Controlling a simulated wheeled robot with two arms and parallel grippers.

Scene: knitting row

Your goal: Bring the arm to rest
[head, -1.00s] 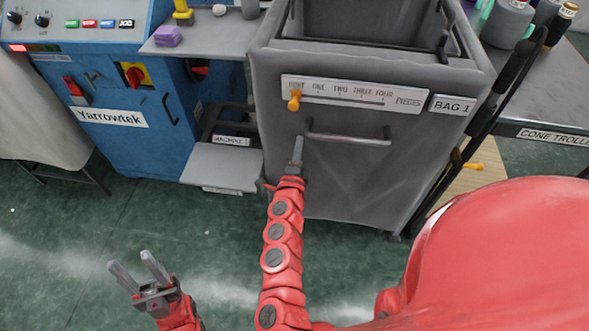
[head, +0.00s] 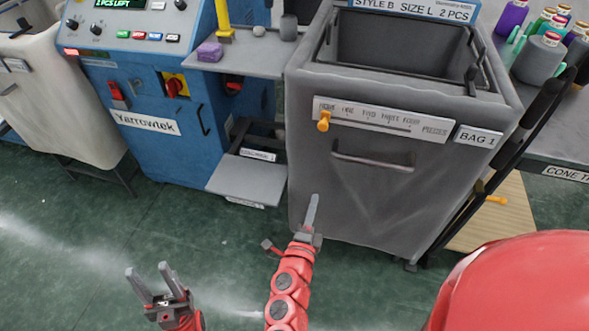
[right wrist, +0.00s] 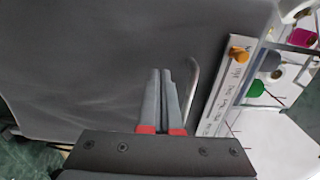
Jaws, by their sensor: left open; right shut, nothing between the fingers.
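My right gripper (head: 313,212) is shut and empty, low in front of the grey bag bin (head: 350,190) labelled BAG 1. In the right wrist view its two fingers (right wrist: 160,95) lie together, pointing toward the bin's grey front, with the bin's handle (right wrist: 192,85) just beside them. I cannot tell whether the fingertips touch the bin. My left gripper (head: 151,280) is open and empty at the lower left, over the green floor, clear of everything.
The blue Yarrowtek machine (head: 150,90) stands at the left, with a grey step-like platform (head: 247,180) beside the bin. An orange slider knob (head: 323,121) sits on the bin's counting strip (head: 385,122). A cone trolley (head: 560,155) is at the right. The front floor is open.

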